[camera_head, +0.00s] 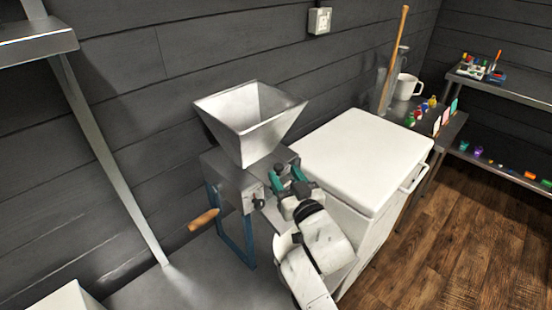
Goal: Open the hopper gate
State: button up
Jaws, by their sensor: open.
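A grain mill (222,170) stands on a blue frame, with a flared metal hopper (262,135) on top. A small dark knob (280,167) shows at the mill's right end, between or just beyond my fingertips. I cannot tell whether it belongs to the hopper gate or whether my fingers touch it. My gripper (285,177), with teal fingers, is open at the mill's right side, below the hopper's rim. Another small dark fitting (259,203) sits on the mill's front face. The gate plate itself cannot be made out.
A wooden crank handle (203,220) sticks out at the mill's front left. A white chest (355,150) stands close to the right of the mill and my arm. Beyond it is a bench with a white mug (407,87). The wooden floor (435,260) at right is clear.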

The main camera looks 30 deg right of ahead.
aim_at(276, 162)
jog(key=w, duration=0.2)
jog(key=w+p, duration=0.1)
jog(key=w, duration=0.3)
jog(key=shift+w+d, duration=0.3)
grip_shut()
dwell(0.4)
